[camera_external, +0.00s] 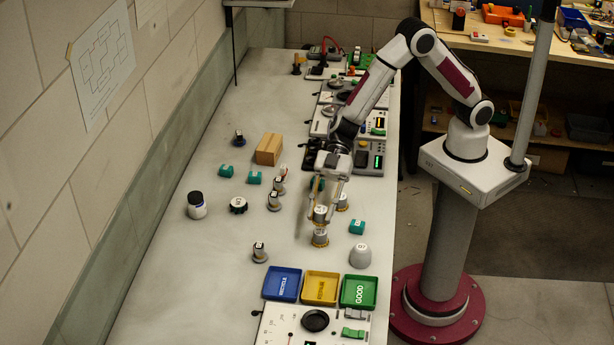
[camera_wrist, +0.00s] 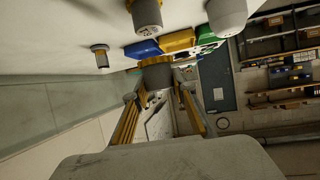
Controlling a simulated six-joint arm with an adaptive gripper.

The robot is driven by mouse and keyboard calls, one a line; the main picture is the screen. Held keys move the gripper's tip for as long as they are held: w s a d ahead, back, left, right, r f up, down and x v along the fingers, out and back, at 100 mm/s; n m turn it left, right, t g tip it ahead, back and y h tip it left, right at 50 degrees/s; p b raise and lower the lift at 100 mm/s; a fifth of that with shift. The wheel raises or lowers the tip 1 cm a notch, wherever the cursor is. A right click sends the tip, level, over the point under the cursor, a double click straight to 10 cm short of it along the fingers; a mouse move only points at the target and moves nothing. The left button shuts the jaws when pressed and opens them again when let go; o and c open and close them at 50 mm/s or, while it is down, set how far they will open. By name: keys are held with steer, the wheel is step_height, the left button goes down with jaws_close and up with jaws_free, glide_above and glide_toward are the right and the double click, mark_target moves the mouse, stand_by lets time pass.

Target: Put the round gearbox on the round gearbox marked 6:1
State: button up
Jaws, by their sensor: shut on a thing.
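My gripper (camera_external: 322,192) points down over the bench. It is shut on a round gearbox (camera_external: 320,213), a grey cylinder with a gold flange. In the wrist view the held gearbox (camera_wrist: 157,74) sits between the yellow fingers. A second round gearbox (camera_external: 320,238) stands upright on the bench right below the held one in the outside view. The wrist view shows a gearbox (camera_wrist: 146,14) with a gap between it and the held one. The ratio markings are too small to read.
Blue (camera_external: 282,284), yellow (camera_external: 320,288) and green (camera_external: 358,291) trays lie toward the front. Several small motors, a dark-capped jar (camera_external: 196,206) and a cardboard box (camera_external: 269,149) are left. The bench's left front is clear.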

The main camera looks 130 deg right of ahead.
mark_target(321, 220)
steer(key=shift+f, duration=1.85)
steer(key=shift+f, duration=0.1)
steer(key=o, duration=1.2)
steer(key=shift+c, duration=0.2)
steer(key=shift+s+r, duration=0.1)
steer(key=shift+r, duration=0.1)
steer(key=shift+s+d+r, duration=0.3)
steer(key=shift+s+d, duration=0.15)
steer(key=shift+s, duration=0.05)
steer(key=v, duration=1)
steer(key=shift+s, duration=0.15)
